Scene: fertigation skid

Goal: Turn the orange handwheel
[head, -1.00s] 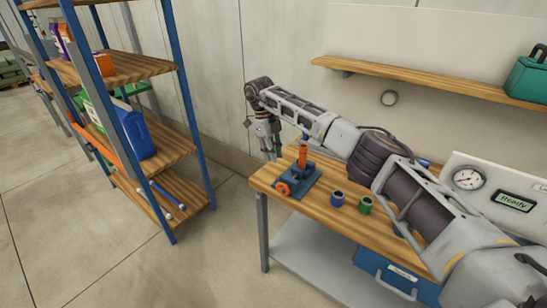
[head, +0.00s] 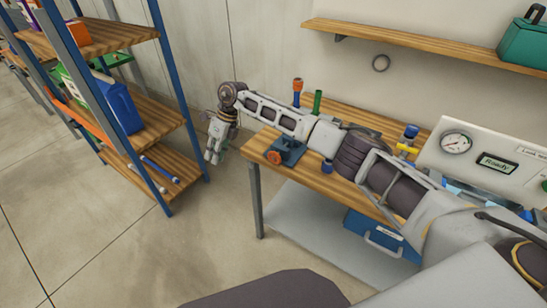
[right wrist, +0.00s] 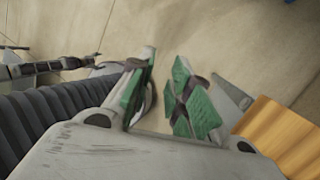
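The orange handwheel (head: 274,157) is on the front left side of a blue valve base (head: 290,148), near the left end of the wooden bench. My right forearm passes just above and behind the base. My right gripper (head: 213,157) hangs fingers down off the bench's left end, to the left of the handwheel and apart from it. In the right wrist view its green-padded fingers (right wrist: 163,75) are apart with only floor between them. The handwheel is not seen in the right wrist view. My left gripper is not in view.
The bench (head: 309,178) has a blue fitting (head: 327,166), an orange-topped upright (head: 297,91) and a green upright (head: 317,102). A gauge panel (head: 485,155) stands at right. A blue-posted shelf rack (head: 175,98) stands left. Bare floor lies between rack and bench.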

